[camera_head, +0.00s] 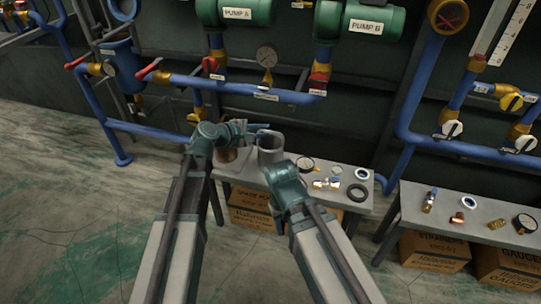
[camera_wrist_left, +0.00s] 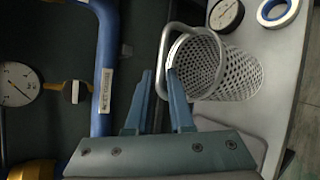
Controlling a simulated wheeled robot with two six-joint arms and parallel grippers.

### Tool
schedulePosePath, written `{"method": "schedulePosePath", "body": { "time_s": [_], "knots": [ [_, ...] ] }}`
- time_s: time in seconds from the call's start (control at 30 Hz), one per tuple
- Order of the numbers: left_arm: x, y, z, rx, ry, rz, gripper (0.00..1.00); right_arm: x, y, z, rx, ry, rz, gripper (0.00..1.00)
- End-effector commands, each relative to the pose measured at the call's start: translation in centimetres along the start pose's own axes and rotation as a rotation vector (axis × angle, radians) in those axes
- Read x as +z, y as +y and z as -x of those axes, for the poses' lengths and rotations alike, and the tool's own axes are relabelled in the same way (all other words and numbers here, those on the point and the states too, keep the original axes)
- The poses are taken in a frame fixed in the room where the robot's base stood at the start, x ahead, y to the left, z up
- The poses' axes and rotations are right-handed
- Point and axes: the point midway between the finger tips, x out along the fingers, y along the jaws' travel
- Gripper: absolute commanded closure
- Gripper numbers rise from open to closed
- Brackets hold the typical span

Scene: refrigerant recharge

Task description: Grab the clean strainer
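In the head view the strainer (camera_head: 271,146) is a grey cylinder at the left end of the bench, partly hidden by my right arm. My left gripper (camera_wrist_left: 158,76) is open, with its right fingertip overlapping the handle. I cannot tell whether they touch. In the head view the left gripper (camera_head: 256,128) is beside the strainer's top. My right gripper (camera_head: 287,172) is just in front of the strainer; its fingers are not clear.
The bench (camera_head: 335,202) also holds a gauge (camera_head: 305,165), brass fittings (camera_head: 327,183), a white-and-blue ring (camera_head: 362,173) and a black ring (camera_head: 357,192). A brownish object (camera_head: 226,155) is partly hidden behind my left arm. Blue pipes (camera_head: 262,95) run behind. A second bench (camera_head: 470,207) stands right.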

Motion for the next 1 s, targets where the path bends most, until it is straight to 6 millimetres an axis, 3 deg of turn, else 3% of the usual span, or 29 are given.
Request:
{"method": "schedulePosePath", "body": {
  "time_s": [0.03, 0.1, 1.0],
  "knots": [
    [0.0, -0.01, 0.01, 0.0, 0.0, 0.0, 0.9, 0.0, 0.0, 0.0, 0.0, 0.0, 0.0, 0.5],
    [-0.01, 0.0, 0.02, 0.0, 0.0, 0.0, 1.0, 0.0, 0.0, 0.0, 0.0, 0.0, 0.0, 0.5],
    [-0.05, -0.01, 0.01, 0.0, 0.001, -0.002, 1.0, 0.0, 0.0, -0.01, 0.0, 0.0, 0.0, 0.5]
  ]
}}
